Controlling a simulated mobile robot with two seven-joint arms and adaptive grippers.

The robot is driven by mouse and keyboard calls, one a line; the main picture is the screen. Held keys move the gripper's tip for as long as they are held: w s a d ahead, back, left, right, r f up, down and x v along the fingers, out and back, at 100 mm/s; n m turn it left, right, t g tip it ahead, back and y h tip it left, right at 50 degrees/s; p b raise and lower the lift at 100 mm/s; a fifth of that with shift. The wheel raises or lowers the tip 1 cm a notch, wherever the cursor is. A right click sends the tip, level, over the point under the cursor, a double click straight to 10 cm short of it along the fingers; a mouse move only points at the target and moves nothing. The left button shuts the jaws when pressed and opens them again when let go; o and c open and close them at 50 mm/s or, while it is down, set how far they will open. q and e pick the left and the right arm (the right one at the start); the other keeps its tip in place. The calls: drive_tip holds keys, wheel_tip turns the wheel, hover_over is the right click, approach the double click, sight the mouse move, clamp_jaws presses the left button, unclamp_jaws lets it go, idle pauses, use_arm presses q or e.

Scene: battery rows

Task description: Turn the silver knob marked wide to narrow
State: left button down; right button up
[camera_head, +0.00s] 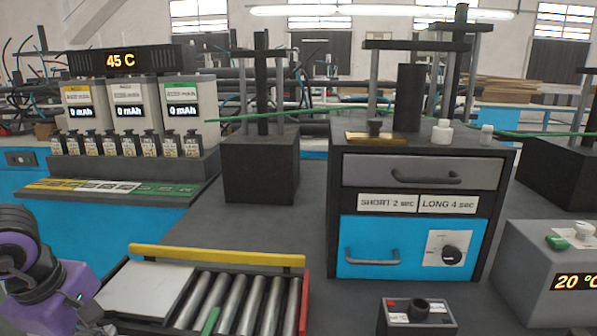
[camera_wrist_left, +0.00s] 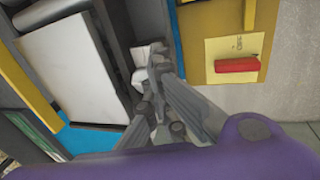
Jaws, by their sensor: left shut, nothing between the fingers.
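I cannot make out a silver knob marked wide to narrow in either view. A pale knob (camera_head: 584,230) sits on top of the grey box at the right, its marking too small to read. My left gripper (camera_wrist_left: 155,75) is shut and empty in the left wrist view, its fingertips over a dark gap near a small white piece (camera_wrist_left: 141,56). In the head view my purple left arm comes in at the lower left, and the fingers are mostly out of frame. My right gripper is in neither view.
A roller tray (camera_head: 218,255) with a yellow rail stands at the front. Behind it is a black cabinet with a blue drawer and a black dial (camera_head: 452,255). A small box with a black knob (camera_head: 420,306) stands at the front right. A red handle (camera_wrist_left: 237,65) shows in the wrist view.

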use_arm(q)
drive_tip(key=shift+a+f, duration=0.2)
drive_tip(key=shift+a, duration=0.65)
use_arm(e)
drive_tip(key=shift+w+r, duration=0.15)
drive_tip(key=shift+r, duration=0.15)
use_arm(q)
drive_tip(key=shift+a, duration=0.1)
drive_tip(key=shift+s+p, duration=0.1)
drive_tip(key=shift+p, duration=0.2)
wheel_tip(320, 180, up, 6)
drive_tip(key=p, duration=0.3)
drive_tip(key=shift+a+p, duration=0.15)
drive_tip(key=shift+p, duration=0.2)
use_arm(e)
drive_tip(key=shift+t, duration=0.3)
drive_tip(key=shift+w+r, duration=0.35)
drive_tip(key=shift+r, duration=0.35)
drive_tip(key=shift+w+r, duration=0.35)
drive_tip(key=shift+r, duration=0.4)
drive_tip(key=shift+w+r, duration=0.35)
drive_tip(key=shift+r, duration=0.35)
use_arm(q)
drive_tip(key=shift+s+r, duration=0.1)
